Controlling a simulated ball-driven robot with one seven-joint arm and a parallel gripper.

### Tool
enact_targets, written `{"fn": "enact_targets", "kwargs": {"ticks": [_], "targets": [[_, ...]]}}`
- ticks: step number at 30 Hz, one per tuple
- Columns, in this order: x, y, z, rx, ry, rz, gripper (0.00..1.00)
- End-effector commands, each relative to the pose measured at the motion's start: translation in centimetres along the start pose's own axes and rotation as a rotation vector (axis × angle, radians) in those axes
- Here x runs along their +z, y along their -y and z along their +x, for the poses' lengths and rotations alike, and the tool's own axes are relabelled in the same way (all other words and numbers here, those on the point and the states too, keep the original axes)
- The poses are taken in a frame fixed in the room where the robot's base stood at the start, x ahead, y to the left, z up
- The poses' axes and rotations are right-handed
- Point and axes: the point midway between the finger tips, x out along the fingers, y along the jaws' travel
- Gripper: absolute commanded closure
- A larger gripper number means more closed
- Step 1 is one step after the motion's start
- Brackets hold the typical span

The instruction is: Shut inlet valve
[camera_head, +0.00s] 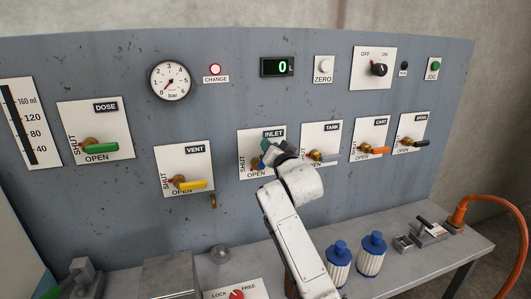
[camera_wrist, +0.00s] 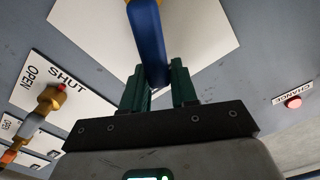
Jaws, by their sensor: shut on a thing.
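The inlet valve's white plate (camera_head: 249,141) is in the middle of the panel in the head view, marked INLET, SHUT and OPEN. Its blue lever (camera_wrist: 149,42) comes down from the top of the wrist view and passes between the green fingers of my gripper (camera_wrist: 159,88). The fingers are shut on the lever near its free end. In the head view my gripper (camera_head: 268,153) and wrist cover most of this lever, so its exact angle on the plate is hard to tell.
The tank valve (camera_head: 321,155), with a grey lever, is close right of my wrist. The vent valve (camera_head: 188,184), with a yellow lever, is lower left. Two blue-capped bottles (camera_head: 372,254) stand on the bench right of my arm. A red CHANGE lamp (camera_head: 215,69) is above.

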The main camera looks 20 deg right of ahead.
Motion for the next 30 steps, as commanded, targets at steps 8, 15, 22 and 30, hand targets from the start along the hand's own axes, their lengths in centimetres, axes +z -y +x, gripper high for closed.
{"fn": "enact_targets", "kwargs": {"ticks": [8, 15, 22, 30], "targets": [[0.6, -2.1, 0.0, 0.0, 0.001, 0.268, 1.0], [1.2, -3.7, 0.0, 0.002, 0.002, 0.495, 1.0], [2.0, -5.0, 0.0, 0.003, 0.002, 0.707, 1.0], [3.0, -6.0, 0.0, 0.004, 0.002, 0.911, 1.0]]}}
